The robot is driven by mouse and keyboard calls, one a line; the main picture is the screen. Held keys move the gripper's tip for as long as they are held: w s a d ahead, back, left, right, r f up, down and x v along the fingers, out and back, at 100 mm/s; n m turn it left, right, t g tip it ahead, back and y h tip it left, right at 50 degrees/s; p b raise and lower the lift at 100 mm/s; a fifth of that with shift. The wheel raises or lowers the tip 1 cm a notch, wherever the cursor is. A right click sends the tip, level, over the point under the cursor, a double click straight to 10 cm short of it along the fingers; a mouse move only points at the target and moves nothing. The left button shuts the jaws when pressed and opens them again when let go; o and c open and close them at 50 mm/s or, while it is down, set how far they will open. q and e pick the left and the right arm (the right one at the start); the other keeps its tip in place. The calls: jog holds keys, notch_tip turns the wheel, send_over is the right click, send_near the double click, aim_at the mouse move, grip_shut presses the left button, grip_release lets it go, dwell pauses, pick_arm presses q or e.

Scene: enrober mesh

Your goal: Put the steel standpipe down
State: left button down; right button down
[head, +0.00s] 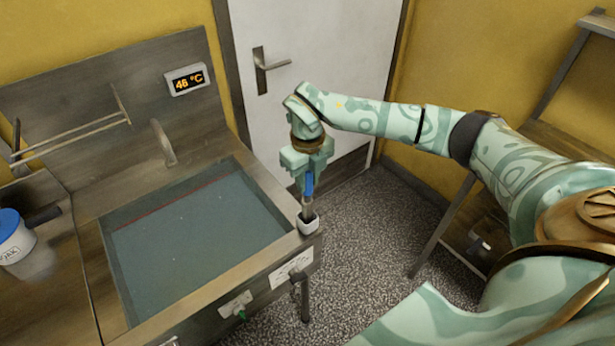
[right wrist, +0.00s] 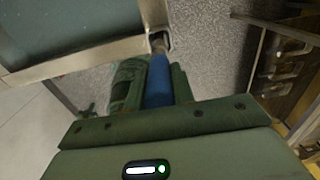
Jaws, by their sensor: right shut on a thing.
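The steel standpipe, a slim upright pipe with a blue upper part (head: 309,184) and a greyish lower end, is held in my right gripper (head: 307,176). The gripper is shut on the blue part. The lower end meets a small white square holder (head: 308,224) at the right front corner of the sink; whether it is inside or just above its mouth, I cannot tell for certain. In the right wrist view the blue part of the standpipe (right wrist: 158,82) runs between the green fingers towards the holder (right wrist: 159,40). My left gripper is not in view.
The sink basin (head: 195,235) is filled with bluish water, with a tap (head: 163,142) behind. A temperature display (head: 187,80) reads 46 °C. A white tub with a blue lid (head: 12,235) stands left. A door (head: 310,65) and open speckled floor (head: 375,235) lie beyond the sink's right side.

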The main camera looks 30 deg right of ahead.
jog(key=shift+r, duration=0.1)
jog(key=c, duration=1.2)
grip_release()
notch_tip(320, 180, up, 12)
jog(key=shift+r, duration=0.1)
